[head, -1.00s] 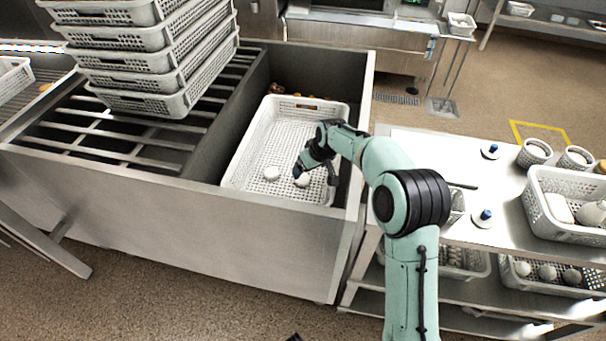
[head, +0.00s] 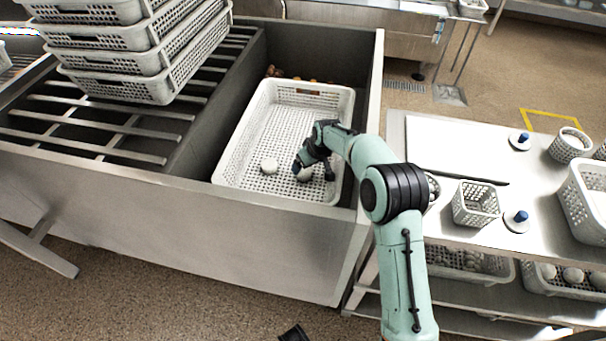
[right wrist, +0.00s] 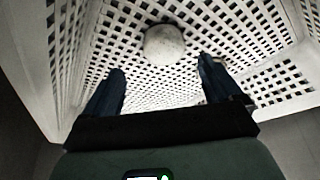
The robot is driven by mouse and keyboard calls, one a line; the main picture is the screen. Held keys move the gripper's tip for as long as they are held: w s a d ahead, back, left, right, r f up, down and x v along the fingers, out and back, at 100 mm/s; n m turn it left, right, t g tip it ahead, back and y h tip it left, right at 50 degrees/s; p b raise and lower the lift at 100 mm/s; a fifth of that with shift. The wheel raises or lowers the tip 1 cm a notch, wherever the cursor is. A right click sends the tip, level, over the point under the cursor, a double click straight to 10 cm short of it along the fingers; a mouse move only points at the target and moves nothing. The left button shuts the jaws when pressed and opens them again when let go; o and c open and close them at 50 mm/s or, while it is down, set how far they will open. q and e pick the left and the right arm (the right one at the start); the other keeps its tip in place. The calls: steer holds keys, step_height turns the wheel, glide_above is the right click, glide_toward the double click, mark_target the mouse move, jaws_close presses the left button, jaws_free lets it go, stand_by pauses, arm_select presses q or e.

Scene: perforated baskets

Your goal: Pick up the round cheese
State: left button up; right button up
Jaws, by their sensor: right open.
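Two round white cheeses lie on the floor of a white perforated basket (head: 239,140) inside a metal bin. The left cheese (head: 268,166) is in the open. The other cheese (head: 304,174) is partly covered by my right gripper (head: 315,170), which reaches down into the basket. In the right wrist view, one round cheese (right wrist: 164,44) lies ahead of and between the spread fingertips of my right gripper (right wrist: 161,66), with gaps on both sides. The right gripper is open and holds nothing.
The metal bin's front wall (head: 180,225) and right wall stand around the basket. Stacked baskets (head: 120,65) stand on the slatted rack at left. A dark piece shows at the bottom edge.

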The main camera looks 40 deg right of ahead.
mark_target(304, 171)
steer(key=x, duration=0.1)
steer(key=b+x, duration=0.1)
steer(key=x, duration=0.3)
steer(key=shift+s+a+f+b, duration=0.1)
steer(key=shift+a+f+b, duration=0.15)
steer(key=shift+a+b, duration=0.1)
arm_select(q)
steer(key=shift+w+a+f+t, duration=0.2)
steer(key=shift+w+a+f, duration=0.15)
steer(key=shift+w, duration=0.25)
steer(key=shift+w+a+f+t, duration=0.25)
steer(key=shift+w+f, duration=0.2)
steer(key=shift+w, duration=0.15)
arm_select(e)
steer(key=shift+r, duration=0.1)
steer(key=c, duration=1.2)
